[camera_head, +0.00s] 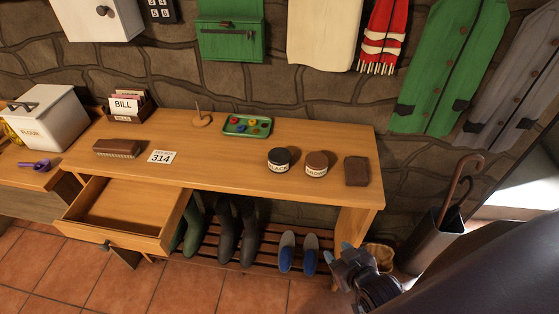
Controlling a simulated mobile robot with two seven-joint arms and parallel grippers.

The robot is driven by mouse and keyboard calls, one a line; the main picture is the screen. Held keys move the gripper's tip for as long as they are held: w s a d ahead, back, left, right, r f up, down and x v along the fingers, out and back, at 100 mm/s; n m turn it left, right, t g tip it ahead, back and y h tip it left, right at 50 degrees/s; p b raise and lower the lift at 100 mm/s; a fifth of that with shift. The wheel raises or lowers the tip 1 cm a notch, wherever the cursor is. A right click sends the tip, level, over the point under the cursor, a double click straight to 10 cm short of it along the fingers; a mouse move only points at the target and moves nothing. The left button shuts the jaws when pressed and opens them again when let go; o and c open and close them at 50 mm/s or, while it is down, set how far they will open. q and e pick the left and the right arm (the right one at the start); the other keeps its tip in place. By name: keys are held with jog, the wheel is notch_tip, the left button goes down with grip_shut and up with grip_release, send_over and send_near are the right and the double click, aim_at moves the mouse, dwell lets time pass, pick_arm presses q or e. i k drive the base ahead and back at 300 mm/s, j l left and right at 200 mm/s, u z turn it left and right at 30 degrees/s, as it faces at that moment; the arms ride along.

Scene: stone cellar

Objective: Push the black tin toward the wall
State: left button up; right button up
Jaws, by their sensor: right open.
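The black tin (279,160) is a small round jar with a dark lid and a white label. It stands upright on the right half of the wooden table (225,167), apart from the brown tin (316,164) to its right. The stone wall (320,95) rises behind the table. My right gripper (352,260) is low at the front right, below the tabletop's right corner and clear of both tins. It is open, with nothing seen between its fingers. My left gripper is out of the picture.
A brown folded cloth or wallet (356,170) lies right of the tins. A green tray (247,126) with small coloured items sits behind the black tin, to the left. A brush (117,148) and a 314 card (161,157) lie further left. An open drawer (125,215) juts forward.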

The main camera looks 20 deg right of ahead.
aim_at(278, 158)
jog(key=z, duration=1.1)
jog(key=j+z, duration=0.5)
jog(key=j, duration=0.2)
